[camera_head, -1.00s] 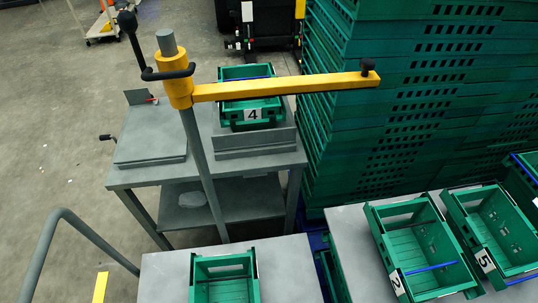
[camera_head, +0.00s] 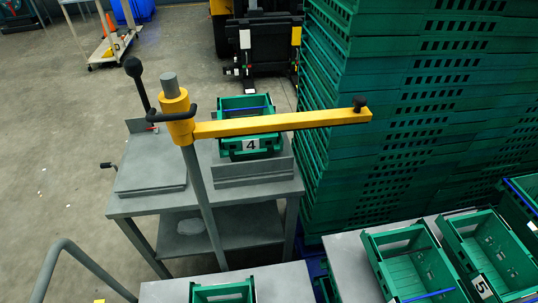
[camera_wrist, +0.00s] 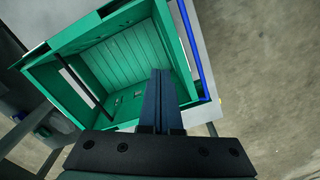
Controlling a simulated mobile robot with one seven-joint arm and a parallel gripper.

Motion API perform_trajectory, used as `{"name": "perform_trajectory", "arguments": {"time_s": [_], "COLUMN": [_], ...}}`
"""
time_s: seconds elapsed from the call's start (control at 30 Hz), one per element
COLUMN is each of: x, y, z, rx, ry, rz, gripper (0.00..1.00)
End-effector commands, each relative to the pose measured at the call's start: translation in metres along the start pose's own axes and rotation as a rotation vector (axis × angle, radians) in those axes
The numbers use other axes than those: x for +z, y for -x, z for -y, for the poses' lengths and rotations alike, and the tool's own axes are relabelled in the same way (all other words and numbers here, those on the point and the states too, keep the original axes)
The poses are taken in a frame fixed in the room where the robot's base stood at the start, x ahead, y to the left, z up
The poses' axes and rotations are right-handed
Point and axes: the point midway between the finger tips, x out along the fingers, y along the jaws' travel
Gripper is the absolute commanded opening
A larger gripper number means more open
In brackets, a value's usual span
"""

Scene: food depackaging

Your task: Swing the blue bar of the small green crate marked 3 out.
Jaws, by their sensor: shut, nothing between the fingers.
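In the wrist view a small green crate (camera_wrist: 128,58) lies open below me, with no number visible on it. A blue bar (camera_wrist: 195,50) runs along its right side, beside the opening. A dark bar (camera_wrist: 82,84) lies at its left end. My gripper (camera_wrist: 162,72) is shut and empty. Its fingertips appear over the crate's lower right part, left of the blue bar, with a gap in the picture; their height is unclear. In the head view no crate shows a 3; an unmarked green crate (camera_head: 222,292) is cut off at the bottom edge.
A crate marked 4 (camera_head: 248,144) stands on a grey table. Other green crates, one marked 5 (camera_head: 497,264), stand at the right before a tall green stack (camera_head: 400,120). A yellow arm (camera_head: 285,121) on a grey post reaches across the head view.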

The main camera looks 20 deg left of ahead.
Motion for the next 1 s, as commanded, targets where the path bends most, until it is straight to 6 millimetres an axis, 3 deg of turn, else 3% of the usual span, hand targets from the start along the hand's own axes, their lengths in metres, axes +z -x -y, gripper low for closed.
{"name": "perform_trajectory", "arguments": {"time_s": [0.03,0.47,1.0], "x": [0.000,-0.003,-0.004], "y": [0.011,0.052,0.053], "z": [-0.001,-0.005,-0.007], "rx": [0.000,-0.001,0.003], "ry": [0.000,0.000,-0.004], "rz": [0.000,0.001,-0.002], "gripper": [0.00,0.00,0.00]}}
